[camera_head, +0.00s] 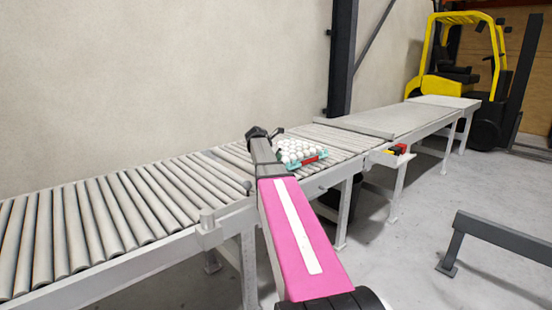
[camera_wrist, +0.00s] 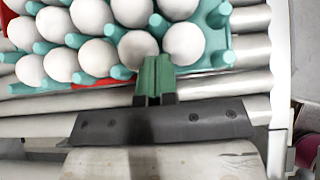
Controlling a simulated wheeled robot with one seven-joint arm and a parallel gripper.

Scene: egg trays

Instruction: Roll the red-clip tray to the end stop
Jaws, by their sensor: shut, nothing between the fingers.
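The egg tray (camera_head: 322,162) is teal, holds several white eggs and lies on the roller conveyor just beyond my arm's end. Its red clip (camera_head: 309,161) shows on the near side. In the wrist view the tray (camera_wrist: 122,86) fills the upper part, with red (camera_wrist: 105,83) showing at its near edge. My gripper (camera_wrist: 155,62) is shut with nothing between its green fingers. The fingertips are at the tray's near edge, close against an egg; I cannot tell whether they touch. In the head view the fingertips are hidden by my arm.
The roller conveyor (camera_head: 130,208) runs left to right, with bare rollers left of the tray. Beyond it lies a flat grey surface (camera_head: 385,118). A red and yellow item (camera_head: 396,149) sits on the conveyor's near side. A grey barrier (camera_head: 500,232) and yellow forklift (camera_head: 440,85) stand at right.

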